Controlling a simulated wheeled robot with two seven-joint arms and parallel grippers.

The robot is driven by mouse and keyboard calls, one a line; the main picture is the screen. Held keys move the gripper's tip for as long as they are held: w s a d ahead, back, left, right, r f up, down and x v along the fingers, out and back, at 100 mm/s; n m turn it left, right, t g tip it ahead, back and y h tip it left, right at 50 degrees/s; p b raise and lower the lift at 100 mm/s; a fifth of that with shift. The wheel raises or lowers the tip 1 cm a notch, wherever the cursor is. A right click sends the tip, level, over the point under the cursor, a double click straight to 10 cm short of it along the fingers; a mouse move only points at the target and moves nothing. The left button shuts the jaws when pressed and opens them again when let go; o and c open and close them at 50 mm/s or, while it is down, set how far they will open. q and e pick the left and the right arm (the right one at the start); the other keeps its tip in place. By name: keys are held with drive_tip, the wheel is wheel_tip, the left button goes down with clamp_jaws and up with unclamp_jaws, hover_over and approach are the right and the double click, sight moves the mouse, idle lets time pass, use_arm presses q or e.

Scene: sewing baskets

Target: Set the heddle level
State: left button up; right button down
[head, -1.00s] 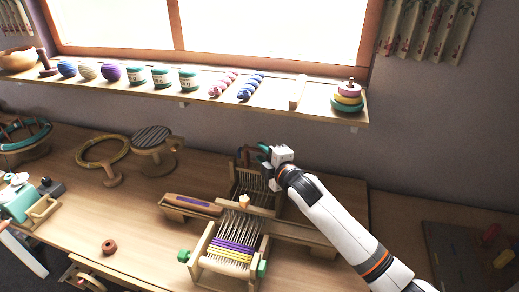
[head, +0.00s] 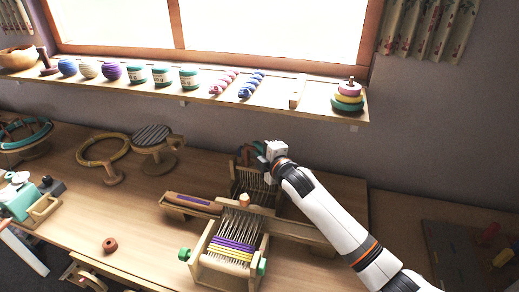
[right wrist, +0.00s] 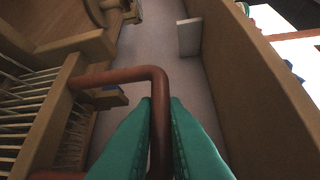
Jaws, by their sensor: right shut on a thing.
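The wooden loom stands on the table with yellow and purple threads (head: 231,249) at its front and green knobs at its sides. Its heddle, a wooden frame with many thin upright bars, stands at the back (head: 248,181); the bars also show at the left of the right wrist view (right wrist: 30,112). A bent red-brown handle (right wrist: 122,76) joins the frame. My right gripper (right wrist: 160,108) is shut on this handle, its green fingers on either side of it. In the head view the gripper (head: 266,161) is at the loom's back, partly hidden. I cannot tell whether the heddle is level.
Embroidery hoops (head: 103,150) stand at the left. A shelf (head: 307,110) with yarn and spools runs along the wall above.

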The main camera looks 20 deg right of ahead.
wheel_tip(320, 180, down, 3)
drive_tip(key=shift+r+b, duration=0.15)
drive_tip(key=shift+b, duration=0.4)
drive_tip(key=c, duration=1.5)
unclamp_jaws()
drive_tip(key=shift+r, duration=0.1)
drive_tip(key=v, duration=1.2)
drive_tip(key=shift+d+b, duration=0.1)
drive_tip(key=shift+b, duration=0.3)
